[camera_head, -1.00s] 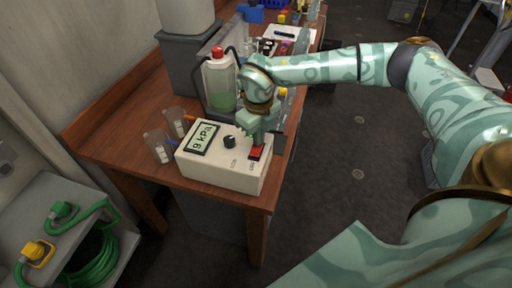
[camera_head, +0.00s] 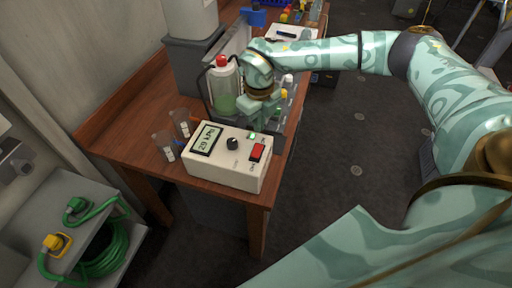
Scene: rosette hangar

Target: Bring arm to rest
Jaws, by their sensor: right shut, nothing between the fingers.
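My right arm reaches in from the right over the wooden bench (camera_head: 128,128). My right gripper (camera_head: 254,122) is shut and empty, pointing down just above and behind the white pump box (camera_head: 222,178). The box has a display (camera_head: 207,140) reading about 29 kPa, a black knob (camera_head: 232,144), a red switch (camera_head: 257,152) and a lit green light (camera_head: 252,135). The switch is in plain view, apart from the gripper. My left gripper is not in view.
A bottle of green liquid with a red cap (camera_head: 222,85) stands close left of my right gripper. Two clear cups (camera_head: 165,147) stand left of the box. A grey shelf with green hose (camera_head: 105,250) is at lower left. Dark floor (camera_head: 335,165) lies open right of the bench.

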